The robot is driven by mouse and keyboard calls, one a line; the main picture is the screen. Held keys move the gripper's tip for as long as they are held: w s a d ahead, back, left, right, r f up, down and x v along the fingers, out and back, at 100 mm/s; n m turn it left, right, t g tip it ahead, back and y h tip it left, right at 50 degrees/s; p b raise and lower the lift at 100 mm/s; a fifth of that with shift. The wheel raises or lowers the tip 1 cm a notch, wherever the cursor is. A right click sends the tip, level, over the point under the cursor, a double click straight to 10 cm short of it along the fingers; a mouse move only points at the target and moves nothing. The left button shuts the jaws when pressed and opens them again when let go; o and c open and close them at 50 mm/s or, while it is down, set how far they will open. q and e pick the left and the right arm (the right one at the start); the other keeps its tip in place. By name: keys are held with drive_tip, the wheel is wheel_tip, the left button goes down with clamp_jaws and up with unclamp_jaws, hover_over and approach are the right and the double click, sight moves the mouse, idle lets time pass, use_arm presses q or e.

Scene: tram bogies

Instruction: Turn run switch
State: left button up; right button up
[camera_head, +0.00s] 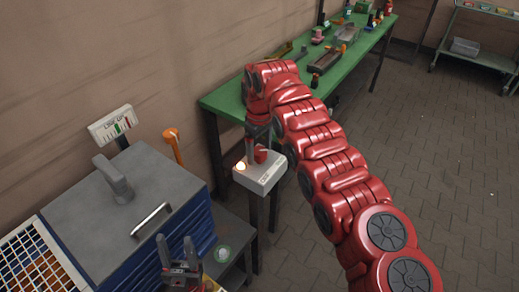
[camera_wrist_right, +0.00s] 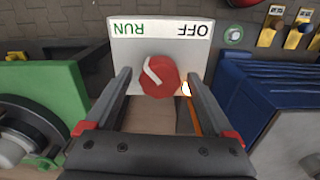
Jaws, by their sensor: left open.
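The switch box (camera_head: 259,176) is a pale box on a dark post, with a red knob (camera_head: 260,155) and a glowing lamp (camera_head: 241,166) on top. In the right wrist view the red knob (camera_wrist_right: 160,80) carries a white mark slanting to the upper left, towards the RUN label (camera_wrist_right: 128,28); the OFF label (camera_wrist_right: 194,29) is at upper right. Both labels appear upside down. My right gripper (camera_wrist_right: 160,78) is open, with a finger on each side of the knob and visible gaps. My left gripper (camera_head: 176,250) is open and empty at the bottom, left of the box.
A blue cabinet (camera_head: 135,225) with a grey top stands left of the box. An orange-handled item (camera_head: 172,145) stands behind it. A green workbench (camera_head: 228,100) with tools runs along the wall behind my right arm. Open floor (camera_head: 440,170) lies to the right.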

sight(258, 151)
drive_tip(key=shift+r, duration=0.1)
drive_tip(key=shift+r, duration=0.35)
wheel_tip(258, 151, up, 5)
drive_tip(key=shift+a+r, duration=0.15)
wheel_tip(258, 151, up, 11)
drive_tip(key=p, duration=1.1)
